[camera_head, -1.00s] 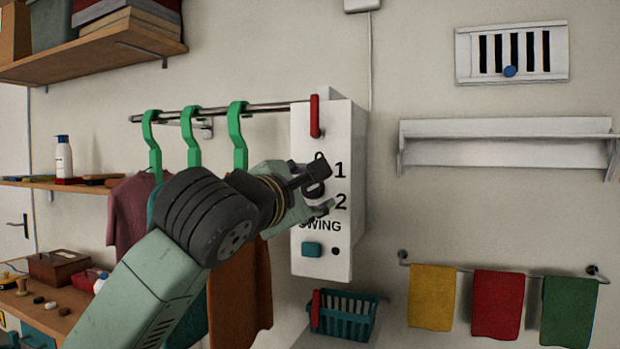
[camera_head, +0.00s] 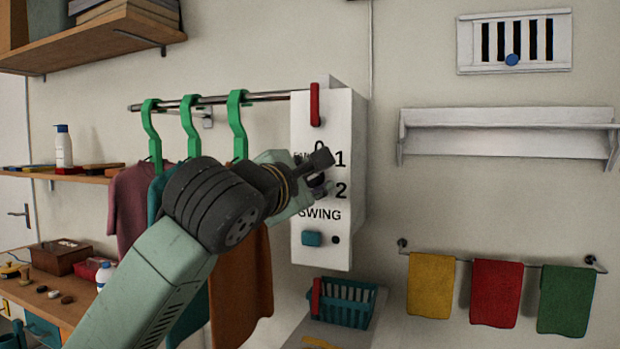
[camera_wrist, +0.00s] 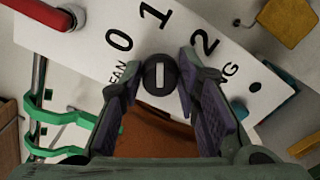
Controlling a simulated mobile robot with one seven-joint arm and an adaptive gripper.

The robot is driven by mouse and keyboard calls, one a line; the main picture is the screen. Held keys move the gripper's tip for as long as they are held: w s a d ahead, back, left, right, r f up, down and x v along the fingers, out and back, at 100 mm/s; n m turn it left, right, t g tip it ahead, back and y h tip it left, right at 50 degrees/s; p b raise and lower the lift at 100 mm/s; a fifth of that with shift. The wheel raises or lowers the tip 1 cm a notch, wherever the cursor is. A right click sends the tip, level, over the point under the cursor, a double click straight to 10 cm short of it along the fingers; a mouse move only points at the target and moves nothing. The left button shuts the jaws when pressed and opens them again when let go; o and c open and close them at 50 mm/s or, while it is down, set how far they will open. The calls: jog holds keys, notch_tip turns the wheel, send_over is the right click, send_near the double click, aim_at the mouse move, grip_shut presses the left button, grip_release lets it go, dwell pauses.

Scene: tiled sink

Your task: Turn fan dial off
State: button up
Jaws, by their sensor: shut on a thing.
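The fan dial (camera_wrist: 160,75) is a dark round knob with a white bar on the white control box (camera_head: 341,225). In the wrist view the numbers 0, 1 and 2 arc above it, with FAN at its left. The white bar stands upright in that view, roughly toward 1. My gripper (camera_wrist: 158,82) has one finger on each side of the dial and is shut on it. In the head view my gripper (camera_head: 320,174) is at the box front and mostly hides the dial.
A red lever (camera_head: 315,104) is on the box above the dial, and a teal button (camera_head: 312,239) is below. A rail with green hangers (camera_head: 238,122) and clothes is at left. A teal basket (camera_head: 345,307) is below the box.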

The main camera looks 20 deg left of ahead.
jog(key=shift+c, duration=0.9)
jog(key=shift+f+b, duration=0.1)
jog(key=shift+b, duration=0.25)
jog(key=shift+n+b, duration=0.35)
jog(key=shift+n, duration=0.05)
jog(key=n+b, duration=0.8)
jog(key=shift+a, duration=0.1)
jog(key=shift+a+r+n+b, duration=0.1)
jog(key=shift+r+n+b, duration=0.1)
jog(key=shift+n+b, duration=1.15)
jog(key=shift+n, duration=0.35)
